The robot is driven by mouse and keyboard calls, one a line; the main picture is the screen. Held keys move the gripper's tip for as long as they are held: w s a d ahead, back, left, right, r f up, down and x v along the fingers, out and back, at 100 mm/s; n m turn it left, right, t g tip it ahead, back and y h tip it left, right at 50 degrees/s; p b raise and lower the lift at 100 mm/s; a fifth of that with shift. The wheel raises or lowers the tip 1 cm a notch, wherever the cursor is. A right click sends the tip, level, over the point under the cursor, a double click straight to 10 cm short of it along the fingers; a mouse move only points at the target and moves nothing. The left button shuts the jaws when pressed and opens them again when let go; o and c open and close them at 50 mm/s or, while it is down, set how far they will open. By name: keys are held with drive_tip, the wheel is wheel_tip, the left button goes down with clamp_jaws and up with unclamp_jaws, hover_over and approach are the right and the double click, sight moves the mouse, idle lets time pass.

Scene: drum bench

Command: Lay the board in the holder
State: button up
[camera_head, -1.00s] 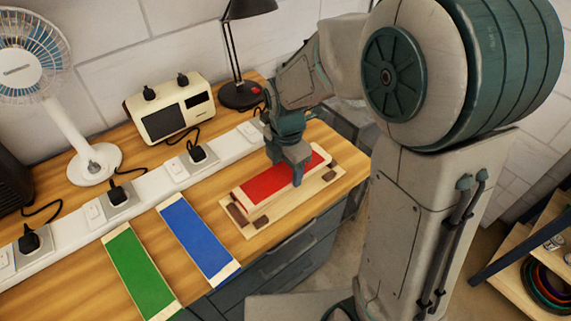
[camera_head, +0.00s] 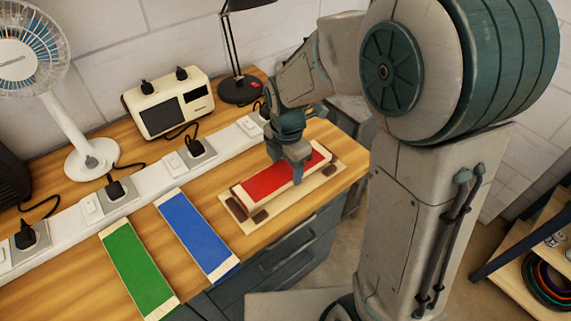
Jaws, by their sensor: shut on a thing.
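A red board (camera_head: 268,184) with pale wooden ends lies along a wooden holder (camera_head: 246,227) with dark brown blocks, near the right end of the bench. My gripper (camera_head: 292,172) is shut on the red board, right of its middle, from above. The board is over the holder and looks nearly level; whether it rests on the holder's base cannot be told. A blue board (camera_head: 197,235) and a green board (camera_head: 138,270) lie flat on the bench to the left. The far side of the holder is partly hidden by my gripper and the red board.
A white socket strip (camera_head: 140,196) with plugs runs along the bench behind the boards. A fan (camera_head: 92,158), a cream device (camera_head: 170,103) and a black lamp (camera_head: 240,90) stand at the back. A shelf (camera_head: 545,235) is at the far right.

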drive_tip(key=shift+f+b, duration=0.8)
drive_tip(key=shift+f, duration=0.25)
idle(0.4)
drive_tip(key=o, duration=1.2)
wheel_tip(320, 180, up, 14)
drive_tip(key=s+d+f+m+t, duration=0.1)
drive_tip(key=s+d+m, duration=0.4)
drive_tip(key=m, duration=0.7)
drive_tip(key=s+d+f+m+t, duration=0.2)
drive_tip(key=s+d+m, duration=0.4)
drive_tip(key=m, duration=0.7)
drive_tip(key=shift+s+f, duration=0.35)
drive_tip(key=shift+s, duration=0.55)
